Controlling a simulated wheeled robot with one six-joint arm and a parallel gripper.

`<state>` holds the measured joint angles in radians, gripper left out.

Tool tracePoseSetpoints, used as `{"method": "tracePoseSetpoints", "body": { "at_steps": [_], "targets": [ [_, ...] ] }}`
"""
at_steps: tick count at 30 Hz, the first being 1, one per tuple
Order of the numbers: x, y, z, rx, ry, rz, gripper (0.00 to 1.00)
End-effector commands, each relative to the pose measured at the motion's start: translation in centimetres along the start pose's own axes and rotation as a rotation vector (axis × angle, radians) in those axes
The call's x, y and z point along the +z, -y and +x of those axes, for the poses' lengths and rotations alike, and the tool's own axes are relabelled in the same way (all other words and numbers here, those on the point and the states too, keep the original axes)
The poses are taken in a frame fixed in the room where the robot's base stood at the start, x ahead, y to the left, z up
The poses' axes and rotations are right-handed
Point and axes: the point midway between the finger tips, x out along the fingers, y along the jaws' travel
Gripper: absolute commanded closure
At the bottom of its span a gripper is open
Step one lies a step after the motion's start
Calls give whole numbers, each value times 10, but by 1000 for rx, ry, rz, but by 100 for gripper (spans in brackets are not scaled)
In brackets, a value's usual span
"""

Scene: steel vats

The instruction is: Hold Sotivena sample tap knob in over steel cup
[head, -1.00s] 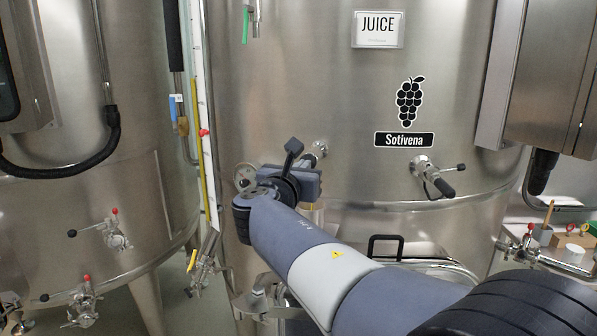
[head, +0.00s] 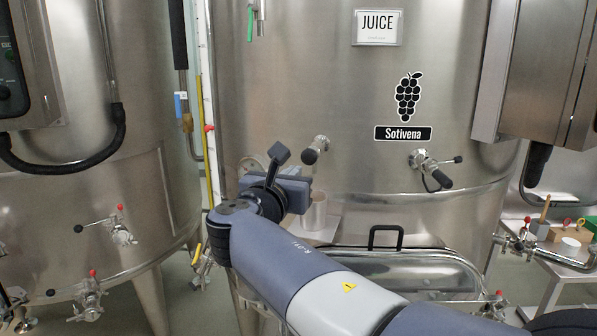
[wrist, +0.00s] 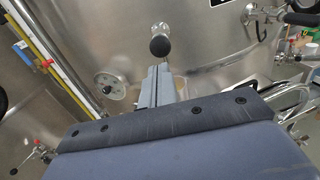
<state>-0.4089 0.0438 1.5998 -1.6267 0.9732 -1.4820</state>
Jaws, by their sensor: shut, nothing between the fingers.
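The Sotivena sample tap with its black round knob (head: 310,156) sticks out of the large steel vat (head: 350,100), left of the grape label. The knob also shows in the wrist view (wrist: 160,46), just beyond my fingertips. The steel cup (head: 316,214) stands upright below the tap on a small ledge. My gripper (wrist: 158,70) is shut and empty, pointing at the knob with a small gap seeming to remain. In the head view my gripper is just left of and below the knob, in front of the cup's left side.
A lever valve (head: 430,168) sits right of the tap. An oval manway with a black handle (head: 385,238) is below. A round steel fitting (wrist: 110,86) and a yellow-edged level gauge (wrist: 45,60) are left of the tap. A side table (head: 570,255) stands at right.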

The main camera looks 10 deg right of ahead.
Motion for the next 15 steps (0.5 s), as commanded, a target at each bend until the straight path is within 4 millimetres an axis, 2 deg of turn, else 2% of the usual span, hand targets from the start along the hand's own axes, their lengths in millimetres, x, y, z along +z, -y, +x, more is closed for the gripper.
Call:
{"method": "tracePoseSetpoints", "body": {
  "at_steps": [1,6,15],
  "targets": [
    [-1,-1,-10,5,1,2,100],
    [-1,-1,-34,4,0,1,100],
    [0,0,-50,1,-1,1,100]
  ]
}}
